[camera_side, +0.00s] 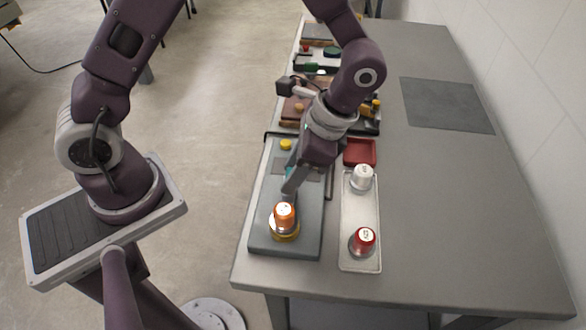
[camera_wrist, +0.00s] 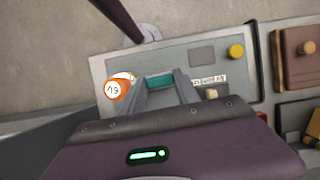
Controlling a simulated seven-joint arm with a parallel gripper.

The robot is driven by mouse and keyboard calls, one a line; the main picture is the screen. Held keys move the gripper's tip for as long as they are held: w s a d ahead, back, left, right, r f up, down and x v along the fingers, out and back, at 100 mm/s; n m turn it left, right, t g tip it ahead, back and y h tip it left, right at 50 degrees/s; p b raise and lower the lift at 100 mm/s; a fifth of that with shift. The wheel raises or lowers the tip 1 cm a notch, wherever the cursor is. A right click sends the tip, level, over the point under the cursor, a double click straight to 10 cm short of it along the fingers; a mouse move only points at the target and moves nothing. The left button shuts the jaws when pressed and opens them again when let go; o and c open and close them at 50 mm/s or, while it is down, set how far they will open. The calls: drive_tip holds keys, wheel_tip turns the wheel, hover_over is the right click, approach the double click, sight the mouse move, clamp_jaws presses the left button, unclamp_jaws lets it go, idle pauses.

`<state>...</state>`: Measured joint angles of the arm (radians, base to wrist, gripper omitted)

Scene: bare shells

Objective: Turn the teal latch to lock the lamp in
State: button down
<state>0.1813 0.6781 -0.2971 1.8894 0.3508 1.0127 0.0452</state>
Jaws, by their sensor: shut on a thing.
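The orange lamp (camera_side: 285,214) stands upright in a yellow ring (camera_side: 285,236) near the front end of the grey board (camera_side: 262,190). In the wrist view the lamp (camera_wrist: 116,90) shows a label on its top, left of my fingers. The teal latch (camera_wrist: 160,81) lies between the two fingertips of my gripper (camera_wrist: 162,82), which is shut on it. In the side view my gripper (camera_side: 291,184) is low over the board behind the lamp and hides most of the latch.
A pale tray (camera_side: 360,210) to the right holds a white lamp (camera_side: 362,177) and a red lamp (camera_side: 362,241). A red dish (camera_side: 359,151) sits behind it. A yellow knob (camera_wrist: 236,51) stands on the board. Other boards line the table's left edge; the right side is mostly clear.

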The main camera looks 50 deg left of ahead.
drive_tip(key=shift+m, duration=0.3)
idle(0.4)
drive_tip(key=c, duration=0.9)
unclamp_jaws()
drive_tip(key=v, duration=0.7)
drive_tip(key=shift+s, duration=0.1)
drive_tip(key=shift+r, duration=0.15)
